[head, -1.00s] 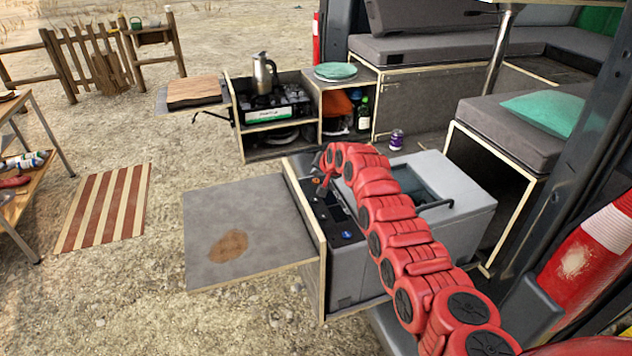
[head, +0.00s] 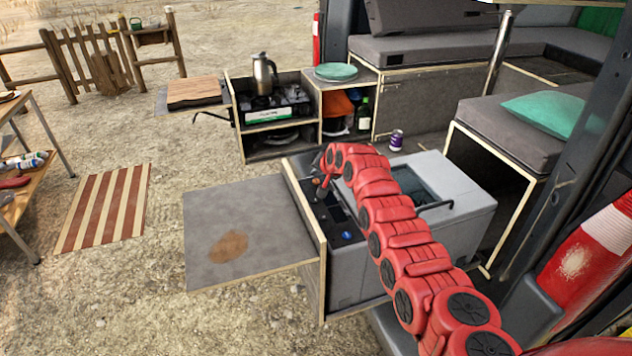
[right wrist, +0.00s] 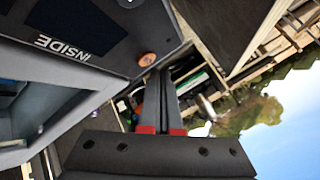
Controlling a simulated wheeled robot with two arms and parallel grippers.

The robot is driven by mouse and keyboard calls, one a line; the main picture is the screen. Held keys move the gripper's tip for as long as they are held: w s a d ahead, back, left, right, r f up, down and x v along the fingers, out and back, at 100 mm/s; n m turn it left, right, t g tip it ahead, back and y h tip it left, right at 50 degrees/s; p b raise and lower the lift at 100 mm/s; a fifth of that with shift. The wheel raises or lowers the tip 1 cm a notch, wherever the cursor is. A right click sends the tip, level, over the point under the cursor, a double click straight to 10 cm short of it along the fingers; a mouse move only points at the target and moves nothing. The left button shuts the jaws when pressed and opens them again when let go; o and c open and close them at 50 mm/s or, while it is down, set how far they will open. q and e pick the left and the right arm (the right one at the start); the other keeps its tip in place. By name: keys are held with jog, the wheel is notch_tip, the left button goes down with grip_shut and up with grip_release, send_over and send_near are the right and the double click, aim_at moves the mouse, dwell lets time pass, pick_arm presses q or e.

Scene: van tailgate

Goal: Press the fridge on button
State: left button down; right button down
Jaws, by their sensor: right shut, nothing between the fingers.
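The grey fridge (head: 465,205) stands in the van's tailgate with its dark control panel (head: 330,212) facing up on its left side. In the right wrist view the panel carries the word INSIDE (right wrist: 62,47) and a round orange button (right wrist: 147,58) near its edge. A blue round mark (head: 347,236) sits at the panel's near end. My right gripper (head: 319,197) is shut and empty over the panel's far part. In the right wrist view its fingertips (right wrist: 154,73) are close beside the orange button; I cannot tell whether they touch it. My left gripper is not in view.
A board (head: 245,225) with a brown stain extends left of the fridge. Behind are a stove unit with a kettle (head: 264,75), teal plates (head: 337,71) and a purple can (head: 397,139). A bench (head: 520,125) stands to the right.

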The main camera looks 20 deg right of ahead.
aim_at(317, 184)
dwell(0.7)
jog(key=shift+f, duration=0.45)
jog(key=shift+f+b, duration=0.45)
dwell(0.4)
jog(key=shift+r, duration=0.85)
jog(key=shift+r+p, duration=0.5)
jog(key=shift+r, duration=2.05)
